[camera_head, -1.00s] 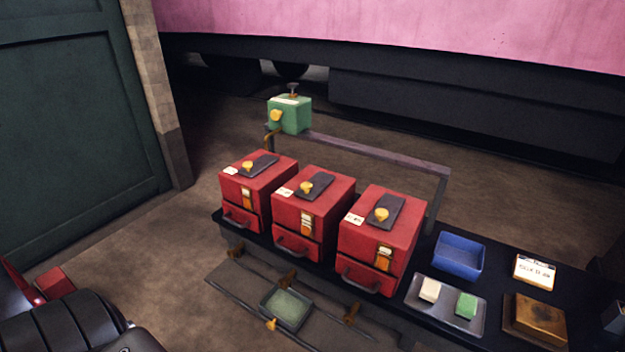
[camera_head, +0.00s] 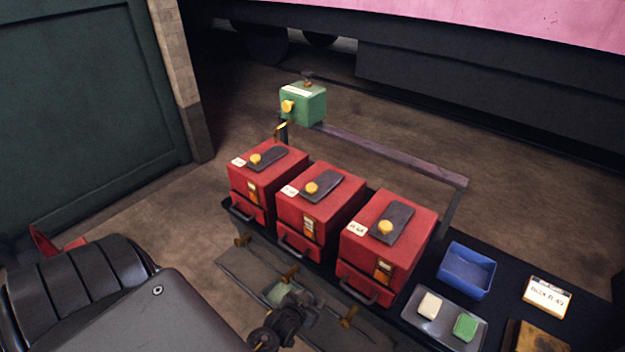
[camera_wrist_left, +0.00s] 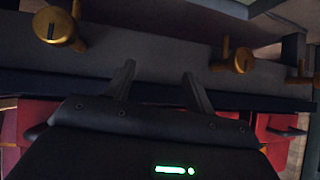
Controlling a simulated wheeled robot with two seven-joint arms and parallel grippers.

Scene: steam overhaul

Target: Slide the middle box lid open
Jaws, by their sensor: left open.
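The middle red box (camera_head: 318,210) stands on the dark bench between two similar red boxes. Its lid is a dark plate (camera_head: 325,184) with a yellow knob (camera_head: 312,188), lying flat on top; no opening shows beside it. My left gripper (camera_head: 287,318) is low in front of the boxes, below the middle box's front handle and apart from the lid. In the left wrist view the left gripper (camera_wrist_left: 160,85) has its two fingers apart with nothing between them. My right gripper is not in view.
The left box (camera_head: 262,178) and right box (camera_head: 385,245) closely flank the middle one. Brass knobs (camera_head: 348,317) line the bench front. A green box (camera_head: 303,104) stands behind, by a rail (camera_head: 395,158). A blue tray (camera_head: 466,271) and a grey tray (camera_head: 412,311) lie right.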

